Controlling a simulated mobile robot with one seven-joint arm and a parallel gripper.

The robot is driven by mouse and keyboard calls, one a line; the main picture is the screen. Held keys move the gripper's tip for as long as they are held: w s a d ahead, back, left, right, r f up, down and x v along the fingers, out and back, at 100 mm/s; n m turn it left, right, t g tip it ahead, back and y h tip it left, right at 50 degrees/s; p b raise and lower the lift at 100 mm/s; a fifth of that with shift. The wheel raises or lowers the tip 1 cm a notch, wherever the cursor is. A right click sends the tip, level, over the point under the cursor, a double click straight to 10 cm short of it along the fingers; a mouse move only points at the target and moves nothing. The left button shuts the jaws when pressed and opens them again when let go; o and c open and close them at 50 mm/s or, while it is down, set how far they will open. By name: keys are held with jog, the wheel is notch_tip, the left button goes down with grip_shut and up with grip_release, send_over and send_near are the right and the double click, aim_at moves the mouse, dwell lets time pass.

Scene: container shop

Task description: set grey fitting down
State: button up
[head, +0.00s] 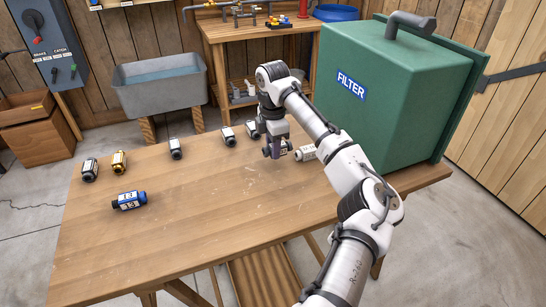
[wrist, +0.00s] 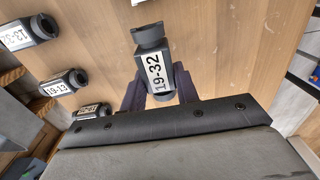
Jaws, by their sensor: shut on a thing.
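My gripper (head: 277,147) is low over the far middle of the wooden table, in front of the green filter box. In the wrist view its dark purple fingers (wrist: 158,90) are shut on a grey fitting (wrist: 149,36) with a white label reading 19-32. The fitting's far end sticks out past the fingers. The head view shows little of it, and I cannot tell whether it touches the table. Other grey fittings with white labels stand in the head view (head: 175,149), (head: 228,136).
The wooden table (head: 190,215) is clear at the front. A blue fitting (head: 129,200), a brass one (head: 119,161) and a dark one (head: 90,169) lie at left. A whitish labelled piece (head: 305,153) is right beside my gripper. The green filter box (head: 395,95) blocks the right rear.

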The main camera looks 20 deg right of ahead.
aim_at(273, 167)
jog(key=shift+f, duration=2.15)
jog(key=shift+f, duration=0.1)
jog(key=o, duration=1)
notch_tip(273, 167, up, 12)
jog(key=shift+r+b, duration=0.1)
jog(key=shift+b, duration=0.2)
